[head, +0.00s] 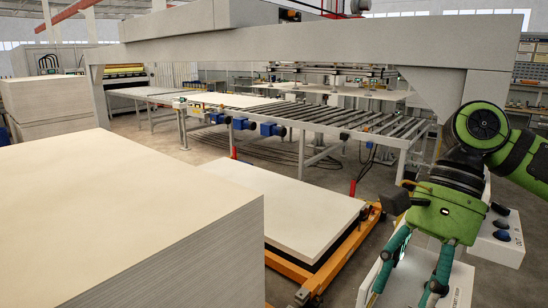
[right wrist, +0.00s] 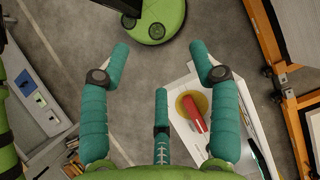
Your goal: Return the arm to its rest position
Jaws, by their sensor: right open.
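My right arm (head: 480,150) comes in at the right of the head view, green, with its gripper (head: 412,275) pointing down at the lower edge. In the right wrist view the gripper (right wrist: 160,62) has its teal fingers spread apart, with nothing between them. Below it there is grey floor, and a white panel (right wrist: 178,80) with a red handle (right wrist: 195,112) on a yellow disc. The gap between the fingers and this panel cannot be judged. My left gripper is not in view.
A tall stack of pale boards (head: 110,210) fills the lower left. A lower stack (head: 285,205) rests on an orange lift frame (head: 345,250). A control box with dark knobs (head: 505,240) stands right of my gripper. A roller conveyor (head: 330,118) runs behind, under a grey gantry beam (head: 310,45).

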